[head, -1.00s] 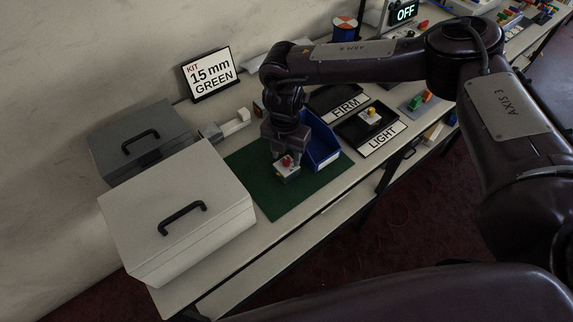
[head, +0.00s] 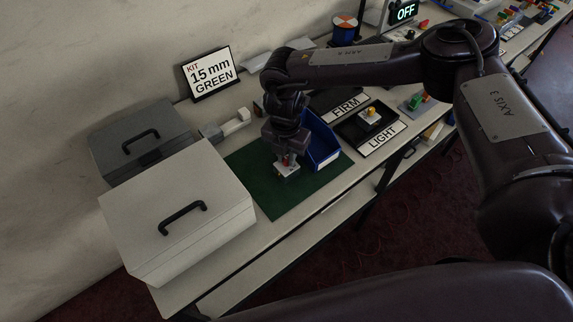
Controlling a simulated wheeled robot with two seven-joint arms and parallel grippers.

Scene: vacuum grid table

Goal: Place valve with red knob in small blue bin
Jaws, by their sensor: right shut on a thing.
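The valve with the red knob (head: 287,170) is a small light-grey block with a red top. It is at the green mat (head: 268,199), left of the small blue bin (head: 327,161). I cannot tell whether it touches the mat. My right gripper (head: 287,161) points down from above and is shut on the valve, hiding part of the red knob. The blue bin stands at the mat's right side, partly hidden behind my right wrist. My left gripper is not in view.
A black LIGHT tray (head: 353,139) holds a valve with a yellow knob (head: 370,114). A FIRM tray lies behind it, partly hidden by my arm. A white case (head: 150,235) and a grey case (head: 114,163) stand left. The mat's front part is clear.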

